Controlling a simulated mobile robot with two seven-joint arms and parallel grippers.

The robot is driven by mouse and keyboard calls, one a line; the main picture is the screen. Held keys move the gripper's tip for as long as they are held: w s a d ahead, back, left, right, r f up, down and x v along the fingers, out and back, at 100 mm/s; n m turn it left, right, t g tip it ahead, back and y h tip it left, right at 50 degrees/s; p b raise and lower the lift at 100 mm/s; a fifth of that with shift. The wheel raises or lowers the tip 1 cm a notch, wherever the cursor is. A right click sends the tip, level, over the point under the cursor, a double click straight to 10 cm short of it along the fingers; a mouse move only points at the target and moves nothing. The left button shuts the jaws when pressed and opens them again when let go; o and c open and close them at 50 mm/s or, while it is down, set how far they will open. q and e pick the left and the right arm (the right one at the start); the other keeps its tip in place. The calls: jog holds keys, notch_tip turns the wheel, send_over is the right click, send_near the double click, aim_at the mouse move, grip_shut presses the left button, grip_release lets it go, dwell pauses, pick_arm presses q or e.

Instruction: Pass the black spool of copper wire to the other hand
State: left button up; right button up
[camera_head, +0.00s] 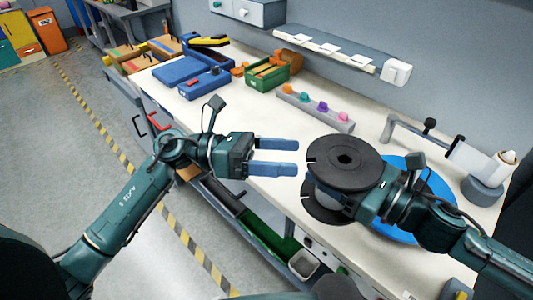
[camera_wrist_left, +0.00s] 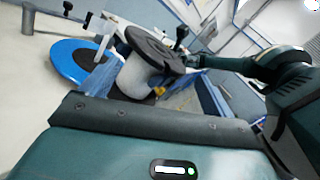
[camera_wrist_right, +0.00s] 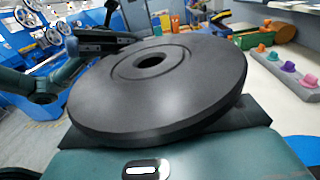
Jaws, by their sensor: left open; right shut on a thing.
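The black spool (camera_head: 340,160) is held by my right gripper (camera_head: 352,190), above the front part of the workbench. Its two black flanges lie flat one above the other, with a pale grey core between them; I see no copper colour on it. Its upper flange fills much of the right wrist view (camera_wrist_right: 160,90) and hides the right fingers. The spool also shows in the left wrist view (camera_wrist_left: 150,50). My left gripper (camera_head: 296,157) is open and empty, its blue fingers pointing right toward the spool. In the head view its fingertips are just left of the spool.
A blue disc (camera_head: 432,190) lies on the workbench (camera_head: 240,100) behind my right gripper. A grey strip with coloured knobs (camera_head: 315,108), a green bin (camera_head: 272,72) and blue trays (camera_head: 183,70) stand farther back. A clamp-like fixture (camera_head: 480,165) is at the right.

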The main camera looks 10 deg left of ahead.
jog(key=shift+r, duration=0.1)
pick_arm(q)
jog(key=d+f+m+y, duration=0.1)
jog(key=d+f+m, duration=0.1)
jog(key=d+f+m+g+y, duration=0.1)
jog(key=d+f+y, duration=0.1)
jog(key=d, duration=0.1)
jog(key=w+d+f+m+y, duration=0.1)
jog(key=d+f+m, duration=0.1)
jog(key=d, duration=0.1)
jog(key=shift+d+f+m+g+y, duration=0.1)
jog(key=shift+d+m+g+y, duration=0.1)
jog(key=shift+m+g+y, duration=0.15)
jog(key=shift+s, duration=0.1)
jog(key=c, duration=1.5)
pick_arm(e)
jog(key=shift+w, duration=0.1)
pick_arm(q)
jog(key=shift+c, duration=0.3)
pick_arm(e)
jog(key=o, duration=1.5)
jog(key=shift+o, duration=0.3)
